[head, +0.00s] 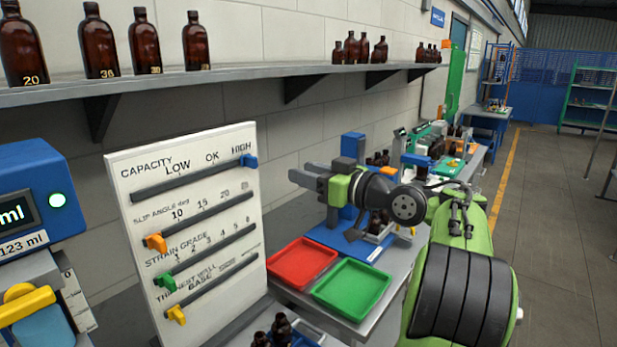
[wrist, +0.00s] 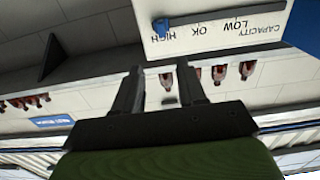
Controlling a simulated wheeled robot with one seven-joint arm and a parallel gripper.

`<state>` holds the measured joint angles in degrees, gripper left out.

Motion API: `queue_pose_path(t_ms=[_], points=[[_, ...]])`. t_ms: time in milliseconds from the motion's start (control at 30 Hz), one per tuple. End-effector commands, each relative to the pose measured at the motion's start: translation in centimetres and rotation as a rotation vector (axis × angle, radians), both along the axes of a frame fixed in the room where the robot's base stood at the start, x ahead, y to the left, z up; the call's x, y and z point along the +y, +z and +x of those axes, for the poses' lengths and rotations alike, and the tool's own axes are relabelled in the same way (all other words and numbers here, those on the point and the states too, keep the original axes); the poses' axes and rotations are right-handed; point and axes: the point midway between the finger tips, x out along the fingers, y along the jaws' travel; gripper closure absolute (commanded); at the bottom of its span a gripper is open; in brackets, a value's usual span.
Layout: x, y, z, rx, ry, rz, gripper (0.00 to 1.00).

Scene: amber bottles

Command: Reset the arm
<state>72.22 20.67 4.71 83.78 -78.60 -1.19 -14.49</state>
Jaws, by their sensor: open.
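My gripper (head: 308,176) is in the air in front of the wall, above the bench and to the right of the white slider board. In the wrist view my gripper (wrist: 160,80) shows two dark fingers apart with nothing between them. My green and black arm reaches in from the lower right of the head view. The white board (head: 190,208) has several sliders; the blue one (head: 249,161) is at HIGH on the capacity row. It also shows upside down in the wrist view (wrist: 161,27). My gripper touches nothing that I can see.
A shelf (head: 230,72) with several amber bottles (head: 196,42) runs along the wall. A red tray (head: 302,262) and a green tray (head: 353,288) lie empty on the bench. A blue stand (head: 352,146) is behind my gripper. Open floor (head: 556,190) is at the right.

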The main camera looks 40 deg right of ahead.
Motion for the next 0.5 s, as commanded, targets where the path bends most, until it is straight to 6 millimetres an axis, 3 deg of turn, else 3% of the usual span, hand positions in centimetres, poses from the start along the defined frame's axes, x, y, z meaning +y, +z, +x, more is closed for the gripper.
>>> queue_pose_path(t_ms=[500], points=[[0.37, 0.01, 0.23, 0.007, 0.003, -0.001, 0.6]])
